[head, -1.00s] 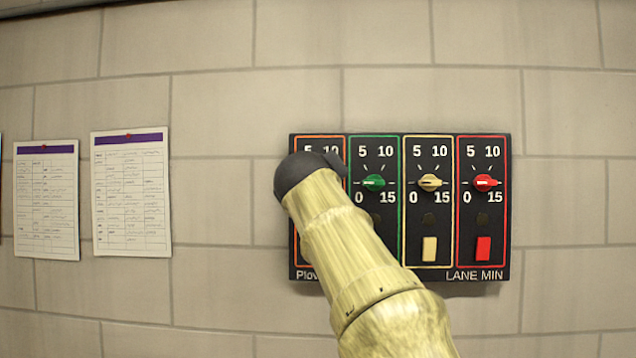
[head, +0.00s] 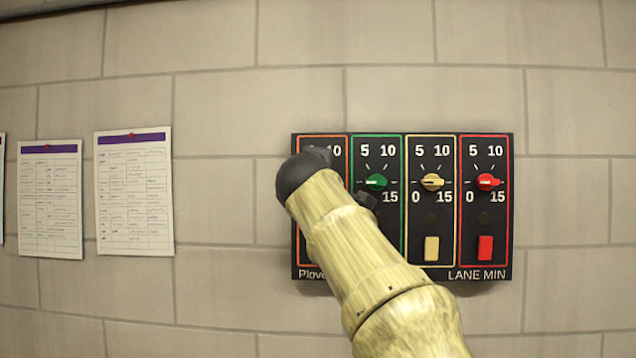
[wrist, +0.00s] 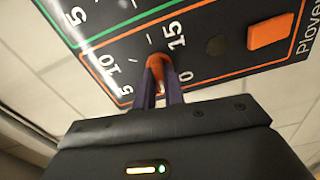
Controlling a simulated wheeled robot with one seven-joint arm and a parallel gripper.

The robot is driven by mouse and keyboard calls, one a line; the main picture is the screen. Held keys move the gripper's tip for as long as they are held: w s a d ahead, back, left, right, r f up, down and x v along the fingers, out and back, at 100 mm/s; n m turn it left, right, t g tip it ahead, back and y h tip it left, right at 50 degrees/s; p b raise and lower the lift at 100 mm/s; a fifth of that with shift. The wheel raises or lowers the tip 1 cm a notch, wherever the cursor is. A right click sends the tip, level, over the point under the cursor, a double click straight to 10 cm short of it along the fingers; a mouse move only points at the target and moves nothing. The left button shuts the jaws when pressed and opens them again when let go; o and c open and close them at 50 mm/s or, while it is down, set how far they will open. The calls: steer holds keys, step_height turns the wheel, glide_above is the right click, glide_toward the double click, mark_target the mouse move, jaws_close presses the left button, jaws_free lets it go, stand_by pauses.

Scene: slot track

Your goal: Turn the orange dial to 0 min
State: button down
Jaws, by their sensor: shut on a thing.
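The orange dial (wrist: 156,65) shows in the wrist view on the black panel, with 0, 5, 10 and 15 printed around it. My gripper (wrist: 160,80) is shut on it, one dark finger on each side. The fingers and the steep view hide much of the dial, so I cannot tell exactly which number it points to.
Green (head: 376,181), cream (head: 432,182) and red (head: 487,182) dials sit to the right on the panel. An orange button (wrist: 270,31) is in the orange lane; cream (head: 431,248) and red (head: 485,248) buttons show too. Two paper sheets (head: 134,195) hang left on the block wall.

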steer(key=shift+f+n, duration=0.15)
steer(key=shift+n, duration=0.45)
steer(key=c, duration=1.5)
jaws_free()
steer(key=s+b, duration=0.2)
steer(key=s, duration=0.3)
steer(key=s+b, duration=0.3)
steer(key=s, duration=0.3)
steer(key=s+b, duration=0.3)
steer(key=s, duration=0.3)
steer(key=shift+s+a, duration=0.15)
steer(key=shift+a, duration=0.25)
